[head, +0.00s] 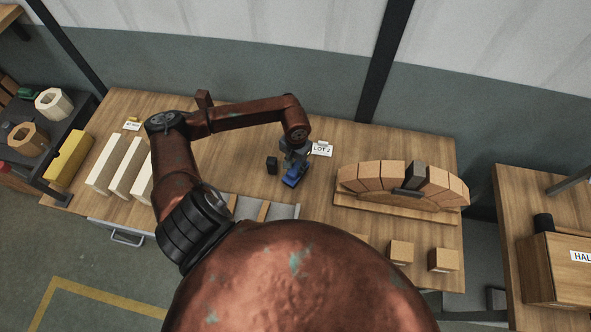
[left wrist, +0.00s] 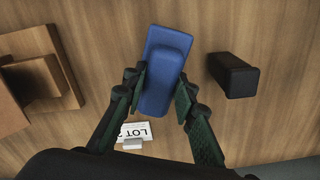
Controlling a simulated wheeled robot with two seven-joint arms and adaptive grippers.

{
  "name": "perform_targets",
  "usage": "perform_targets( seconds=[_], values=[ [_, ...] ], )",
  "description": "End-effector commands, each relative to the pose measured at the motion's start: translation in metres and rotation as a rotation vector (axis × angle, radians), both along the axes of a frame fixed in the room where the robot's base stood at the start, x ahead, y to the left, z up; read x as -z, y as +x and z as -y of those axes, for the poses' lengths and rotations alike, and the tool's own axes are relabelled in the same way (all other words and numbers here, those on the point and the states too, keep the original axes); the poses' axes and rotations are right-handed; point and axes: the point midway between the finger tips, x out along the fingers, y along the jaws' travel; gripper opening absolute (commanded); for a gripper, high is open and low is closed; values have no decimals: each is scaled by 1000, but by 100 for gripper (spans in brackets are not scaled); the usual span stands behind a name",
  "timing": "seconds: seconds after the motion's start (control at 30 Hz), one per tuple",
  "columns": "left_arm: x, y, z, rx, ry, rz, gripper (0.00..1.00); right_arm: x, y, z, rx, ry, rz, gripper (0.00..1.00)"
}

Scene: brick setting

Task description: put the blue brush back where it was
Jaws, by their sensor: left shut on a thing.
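The blue brush (head: 292,179) is at the middle of the wooden table (head: 232,150), under my left gripper (head: 295,162). In the left wrist view the brush (left wrist: 165,50) lies between the two fingers of my left gripper (left wrist: 160,88), which touch its narrower raised part from both sides. The gripper is shut on it. I cannot tell whether the brush's underside touches the table. My right gripper is not in view.
A small black block (head: 271,165) stands just left of the brush. A "LOT 2" card (head: 322,149) stands behind it to the right. A brick arch (head: 400,176) stands on a board farther right. Pale slabs (head: 110,160) stand at the left.

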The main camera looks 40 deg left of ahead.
Motion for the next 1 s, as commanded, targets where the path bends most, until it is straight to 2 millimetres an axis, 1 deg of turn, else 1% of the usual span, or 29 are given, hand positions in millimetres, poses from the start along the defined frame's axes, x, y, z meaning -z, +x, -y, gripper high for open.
perform_targets(
  seconds=[0.03, 0.1, 0.17, 0.4, 0.53, 0.57, 0.8, 1.0],
  values=[
    [7, -2, 2, -2, -4, -6, 3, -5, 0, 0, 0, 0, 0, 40],
    [16, -2, 2, -2, -4, -5, 3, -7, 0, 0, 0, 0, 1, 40],
    [21, -1, 1, 0, -2, -3, 3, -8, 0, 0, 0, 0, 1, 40],
    [23, -1, 1, 1, 0, -1, 3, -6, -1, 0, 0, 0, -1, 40],
    [26, -1, 1, 1, 0, -1, 3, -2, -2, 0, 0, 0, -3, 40],
    [26, -1, 1, 1, 0, -2, 26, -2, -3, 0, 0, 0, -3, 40],
    [25, -1, 1, 0, 0, -2, 43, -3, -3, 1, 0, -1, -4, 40],
    [25, -1, 1, 0, 0, -2, 43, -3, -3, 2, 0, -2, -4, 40]
  ],
)
